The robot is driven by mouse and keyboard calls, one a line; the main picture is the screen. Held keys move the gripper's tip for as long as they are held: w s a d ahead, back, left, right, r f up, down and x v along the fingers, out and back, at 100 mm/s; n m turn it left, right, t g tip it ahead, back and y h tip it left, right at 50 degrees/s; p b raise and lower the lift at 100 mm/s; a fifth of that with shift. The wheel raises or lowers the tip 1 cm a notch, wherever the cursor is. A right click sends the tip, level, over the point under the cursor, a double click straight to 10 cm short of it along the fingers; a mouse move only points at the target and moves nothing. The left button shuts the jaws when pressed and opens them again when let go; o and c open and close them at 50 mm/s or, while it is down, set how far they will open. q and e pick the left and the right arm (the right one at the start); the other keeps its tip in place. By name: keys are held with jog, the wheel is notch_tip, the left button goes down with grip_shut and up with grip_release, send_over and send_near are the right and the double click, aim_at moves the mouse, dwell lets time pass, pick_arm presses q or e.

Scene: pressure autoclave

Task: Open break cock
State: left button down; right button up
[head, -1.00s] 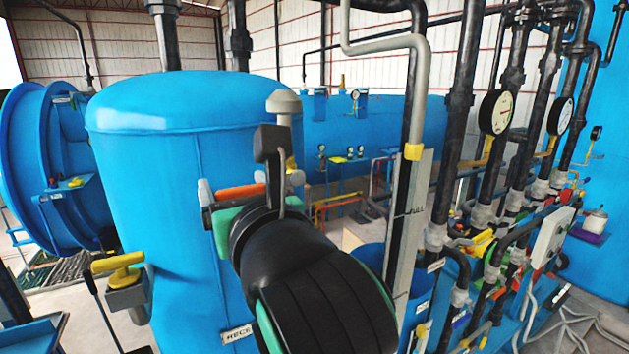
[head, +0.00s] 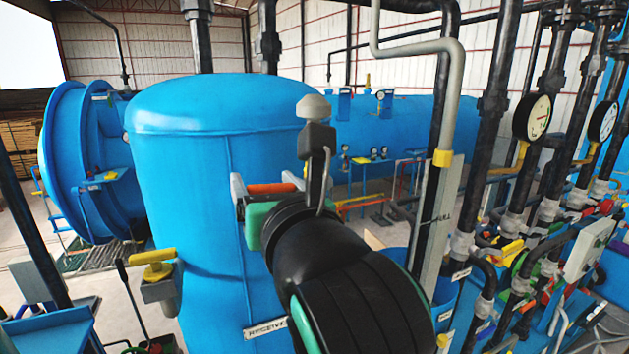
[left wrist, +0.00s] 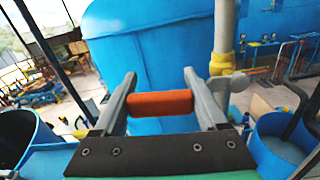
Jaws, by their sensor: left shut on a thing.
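My left gripper (head: 262,189) is shut on an orange handle (head: 272,188), in front of the tall blue vessel in the head view. In the left wrist view the orange handle (left wrist: 160,102) lies crosswise between the two grey fingers (left wrist: 160,105). What the handle is fixed to is hidden, so I cannot tell how far it is turned. A pale grey cap (head: 313,107) shows just behind my left wrist. No part is labelled as the break cock. My right gripper is not in view.
The blue vessel (head: 190,200) stands close behind my left gripper. A grey pipe with a yellow joint (head: 443,158) rises to the right. A yellow-handled valve (head: 153,264) is at lower left. Dark pipes with gauges (head: 531,117) crowd the right side.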

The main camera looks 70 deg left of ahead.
pick_arm(q)
jog(key=shift+w+r+m+p, duration=0.25)
jog(key=shift+r+m+p, duration=0.5)
jog(key=shift+m, duration=0.25)
jog(key=shift+w+r+m+p, duration=0.25)
jog(key=shift+r+m+p, duration=0.45)
jog(key=shift+m, duration=0.3)
jog(key=shift+w+r+m+p, duration=0.25)
jog(key=shift+r+m+p, duration=0.35)
jog(key=shift+m+p, duration=0.3)
jog(key=shift+c, duration=1)
grip_release()
jog(key=w+d+b, duration=0.1)
jog(key=d+b, duration=0.2)
jog(key=d, duration=0.8)
jog(key=shift+d, duration=0.25)
